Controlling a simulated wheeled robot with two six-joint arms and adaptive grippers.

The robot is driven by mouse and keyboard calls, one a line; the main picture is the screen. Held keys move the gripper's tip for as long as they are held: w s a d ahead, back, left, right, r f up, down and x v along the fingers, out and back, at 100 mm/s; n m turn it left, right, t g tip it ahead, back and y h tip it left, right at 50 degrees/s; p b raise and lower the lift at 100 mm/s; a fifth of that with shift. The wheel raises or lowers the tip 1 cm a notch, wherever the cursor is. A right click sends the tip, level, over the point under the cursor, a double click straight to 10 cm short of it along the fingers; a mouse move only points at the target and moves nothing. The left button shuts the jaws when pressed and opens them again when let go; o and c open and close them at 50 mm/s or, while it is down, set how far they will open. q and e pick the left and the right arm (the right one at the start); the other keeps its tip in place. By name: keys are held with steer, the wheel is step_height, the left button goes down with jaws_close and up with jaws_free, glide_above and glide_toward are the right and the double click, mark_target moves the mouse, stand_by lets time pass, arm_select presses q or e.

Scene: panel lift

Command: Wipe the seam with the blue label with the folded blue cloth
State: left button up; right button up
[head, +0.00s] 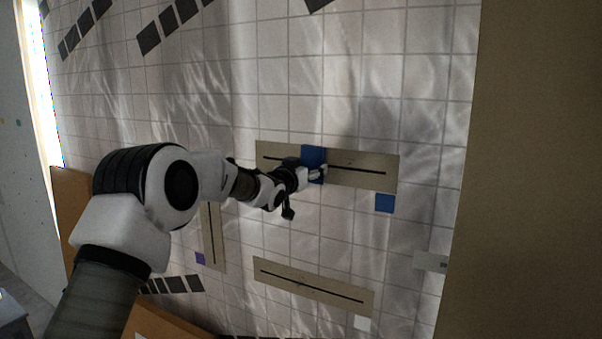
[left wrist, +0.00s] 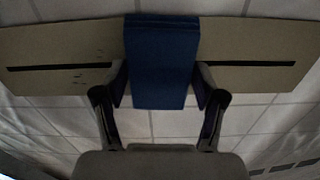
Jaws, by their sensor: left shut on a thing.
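The folded blue cloth (head: 312,157) is held in my left gripper (head: 320,174) against or very near the upper beige panel (head: 360,170). In the left wrist view the cloth (left wrist: 162,60) sits between both fingers of the left gripper (left wrist: 160,88) and covers the middle of the dark seam (left wrist: 265,63). The seam shows on both sides of it. The blue label (head: 384,203) is on the tiled wall just below the right end of this panel. Whether the cloth touches the panel I cannot tell. My right gripper is not in view.
A second beige panel with a seam (head: 315,288) is lower, with a white label (head: 361,323) below it. An upright panel (head: 213,240) with a purple label (head: 200,258) is partly behind my left arm. Brown boards (head: 165,325) stand low at left.

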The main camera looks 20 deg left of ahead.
mark_target(357, 169)
arm_select(q)
steer(key=d+b, duration=0.2)
steer(key=d, duration=0.3)
steer(key=shift+s, duration=0.1)
steer(key=shift+d+f+b, duration=0.1)
steer(key=shift+d+b, duration=0.7)
steer(key=shift+d, duration=1.05)
steer(key=shift+s+d+b, duration=0.1)
steer(key=shift+d+b, duration=0.6)
steer(key=shift+d, duration=1)
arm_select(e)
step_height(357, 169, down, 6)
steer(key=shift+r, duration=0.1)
